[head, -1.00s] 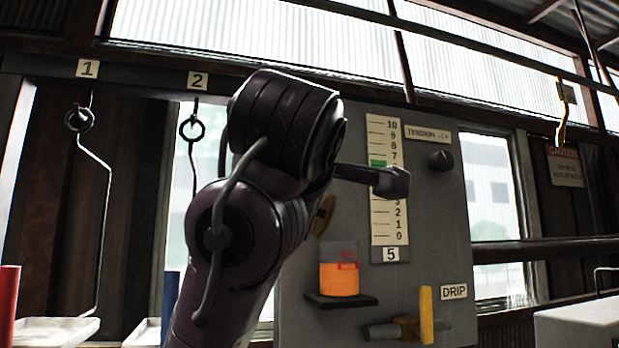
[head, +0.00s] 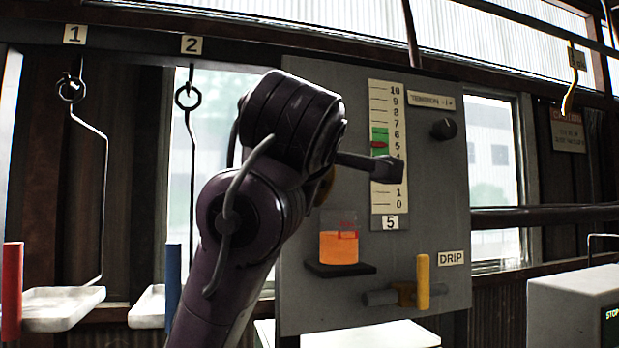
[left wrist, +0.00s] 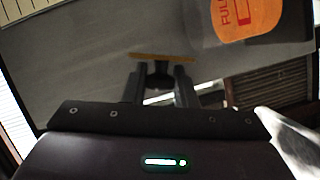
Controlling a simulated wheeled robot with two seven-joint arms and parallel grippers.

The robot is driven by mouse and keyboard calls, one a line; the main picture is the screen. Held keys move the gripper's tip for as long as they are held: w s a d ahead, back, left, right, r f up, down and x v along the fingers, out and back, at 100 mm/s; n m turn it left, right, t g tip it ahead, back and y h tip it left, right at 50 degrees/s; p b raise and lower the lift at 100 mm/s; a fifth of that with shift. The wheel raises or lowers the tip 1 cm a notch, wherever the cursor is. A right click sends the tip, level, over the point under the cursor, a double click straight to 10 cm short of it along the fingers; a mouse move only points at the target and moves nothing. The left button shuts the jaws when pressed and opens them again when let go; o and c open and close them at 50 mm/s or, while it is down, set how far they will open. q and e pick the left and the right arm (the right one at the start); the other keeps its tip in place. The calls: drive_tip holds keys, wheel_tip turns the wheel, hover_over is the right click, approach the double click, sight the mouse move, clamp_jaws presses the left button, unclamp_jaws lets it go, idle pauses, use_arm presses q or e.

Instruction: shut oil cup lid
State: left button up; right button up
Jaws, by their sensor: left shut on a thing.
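The oil cup (head: 339,247) is a clear cup of orange oil on a small dark shelf on the grey panel. It also shows in the left wrist view (left wrist: 245,20), tilted, with a red FULL mark. The lid (head: 325,187) is a brass-coloured disc, above and left of the cup and partly hidden by my left arm. In the left wrist view the lid (left wrist: 162,57) is edge-on, apart from the cup. My left gripper (left wrist: 160,84) is shut on a dark knob (left wrist: 160,72) on the lid's near side. Its fingertips are hidden in the head view.
The panel (head: 300,295) carries a scale (head: 388,100), a tension knob (head: 444,129) and a yellow drip handle (head: 423,282) below right of the cup. Hooks with white trays (head: 63,310) hang at left. A pale box (head: 570,300) stands at right.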

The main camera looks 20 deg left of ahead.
sight(332, 185)
use_arm(q)
drive_tip(key=shift+w+d+m, duration=0.1)
drive_tip(key=shift+m, duration=0.2)
drive_tip(key=shift+w+d+r+m+g, duration=0.1)
drive_tip(key=shift+d+m+g, duration=0.15)
drive_tip(key=shift+m, duration=0.25)
drive_tip(key=shift+w+d+m+g+y, duration=0.2)
drive_tip(key=shift+m+g+y, duration=0.1)
drive_tip(key=shift+m+g, duration=0.25)
drive_tip(key=m+b, duration=0.2)
drive_tip(key=w+d+f+m+g+y+b, duration=0.1)
drive_tip(key=m+b, duration=0.1)
drive_tip(key=b, duration=0.1)
drive_tip(key=shift+d+g+b, duration=0.3)
drive_tip(key=shift+b, duration=0.05)
drive_tip(key=shift+w+d+f+m+g+y+b, duration=0.2)
drive_tip(key=shift+d+m+g+y+b, duration=0.1)
drive_tip(key=shift+m+g+y+b, duration=0.3)
drive_tip(key=shift+w+d+f+m+y+b, duration=0.15)
drive_tip(key=shift+m+y+b, duration=0.1)
drive_tip(key=shift+m, duration=0.3)
drive_tip(key=shift+w+d+f+m+y+b, duration=0.15)
drive_tip(key=shift+m+y+b, duration=0.1)
drive_tip(key=shift+m, duration=0.25)
drive_tip(key=shift+s, duration=0.1)
drive_tip(key=o, duration=0.9)
